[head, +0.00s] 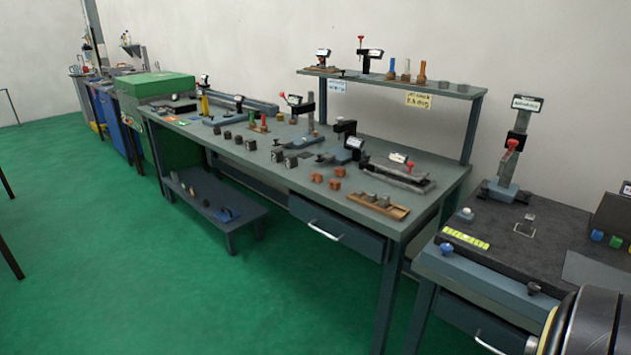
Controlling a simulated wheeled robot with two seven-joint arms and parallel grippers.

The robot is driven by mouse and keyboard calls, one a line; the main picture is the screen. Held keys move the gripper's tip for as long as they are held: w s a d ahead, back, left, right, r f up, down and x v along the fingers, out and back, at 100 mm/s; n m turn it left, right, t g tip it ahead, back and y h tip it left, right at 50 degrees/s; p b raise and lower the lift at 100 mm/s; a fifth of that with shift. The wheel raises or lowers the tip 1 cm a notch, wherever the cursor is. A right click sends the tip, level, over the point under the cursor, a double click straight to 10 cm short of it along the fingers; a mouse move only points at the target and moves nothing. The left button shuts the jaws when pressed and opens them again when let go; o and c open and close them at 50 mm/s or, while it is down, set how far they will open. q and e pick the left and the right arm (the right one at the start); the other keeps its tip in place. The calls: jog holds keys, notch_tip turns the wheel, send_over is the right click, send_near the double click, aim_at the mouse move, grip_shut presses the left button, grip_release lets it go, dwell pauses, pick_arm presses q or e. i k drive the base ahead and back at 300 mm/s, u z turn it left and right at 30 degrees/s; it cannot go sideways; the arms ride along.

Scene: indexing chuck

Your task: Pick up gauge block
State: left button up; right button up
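Several small blocks lie on the long grey-green workbench (440,185); at this size I cannot tell which one is the gauge block. Near the bench's front right, a wooden tray (400,213) holds small grey blocks (371,197). Several copper-brown cubes (335,184) lie just left of it. Dark grey blocks (291,161) sit farther left along the front. Neither gripper is in view.
A dark-topped table (560,235) stands at right with a red-handled upright fixture (508,160) and a yellow strip (465,238). A raised shelf (440,88) runs along the bench's back. Green floor (130,290) is open at left.

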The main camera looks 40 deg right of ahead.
aim_at(372, 196)
jog(key=z, duration=0.15)
jog(key=i, duration=1.95)
jog(key=z, duration=1.9)
jog(key=i, duration=1)
jog(key=z, duration=0.85)
